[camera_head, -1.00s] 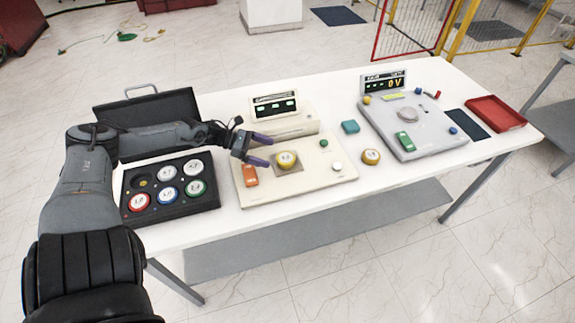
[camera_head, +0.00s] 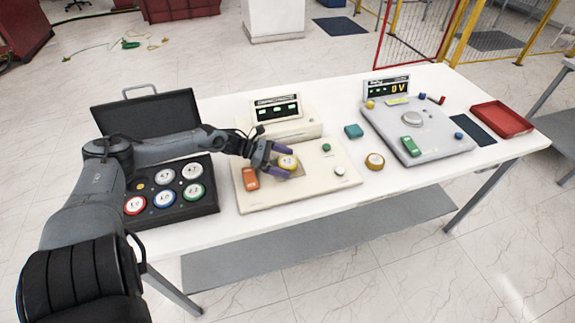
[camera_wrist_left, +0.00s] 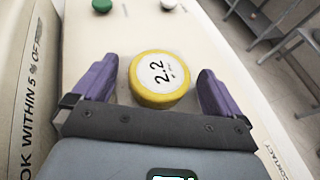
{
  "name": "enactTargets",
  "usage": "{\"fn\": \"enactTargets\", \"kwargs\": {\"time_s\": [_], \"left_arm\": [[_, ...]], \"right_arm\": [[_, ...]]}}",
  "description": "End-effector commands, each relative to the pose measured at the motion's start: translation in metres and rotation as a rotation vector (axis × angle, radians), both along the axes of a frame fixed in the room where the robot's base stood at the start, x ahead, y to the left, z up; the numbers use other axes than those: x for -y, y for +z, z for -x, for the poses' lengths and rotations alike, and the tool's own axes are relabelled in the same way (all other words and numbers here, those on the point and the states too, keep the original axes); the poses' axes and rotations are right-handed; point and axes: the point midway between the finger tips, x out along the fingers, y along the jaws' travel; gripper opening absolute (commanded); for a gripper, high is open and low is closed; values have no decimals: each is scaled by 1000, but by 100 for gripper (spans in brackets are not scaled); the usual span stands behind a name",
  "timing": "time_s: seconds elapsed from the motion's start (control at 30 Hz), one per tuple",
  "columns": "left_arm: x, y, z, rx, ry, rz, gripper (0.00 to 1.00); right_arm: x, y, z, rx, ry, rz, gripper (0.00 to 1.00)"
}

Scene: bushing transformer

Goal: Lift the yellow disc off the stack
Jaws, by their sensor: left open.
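The yellow disc (camera_head: 288,162), with a white top, sits on the beige panel's square patch in the head view. In the left wrist view the yellow disc (camera_wrist_left: 160,84) reads 2.2. My left gripper (camera_head: 289,176) is open, with its two purple fingers on either side of the disc. In the left wrist view, gaps show between the disc and both fingers of the left gripper (camera_wrist_left: 158,68). What lies under the disc is hidden. My right gripper is not in view.
An orange block (camera_head: 250,178), green knob (camera_head: 327,147) and white knob (camera_head: 339,170) are on the beige panel. A second yellow-rimmed disc (camera_head: 375,162) lies to its right. A black case (camera_head: 170,214) holds several coloured discs. A grey panel (camera_head: 440,139) and red tray (camera_head: 503,119) are farther right.

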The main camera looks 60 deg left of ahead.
Motion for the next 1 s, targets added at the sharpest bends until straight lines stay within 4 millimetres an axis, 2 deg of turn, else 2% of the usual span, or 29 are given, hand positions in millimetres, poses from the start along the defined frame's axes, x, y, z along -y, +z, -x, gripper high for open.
{"fn": "enactTargets", "kwargs": {"time_s": [0.1,0.57,0.87,1.0], "left_arm": [[0,0,0,0,0,0,100],[0,0,0,0,0,0,30],[0,3,0,3,-1,0,30],[-1,10,0,3,0,-2,30]], "right_arm": [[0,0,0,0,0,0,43],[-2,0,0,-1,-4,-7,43],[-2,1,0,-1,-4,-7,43],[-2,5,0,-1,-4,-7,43]]}}
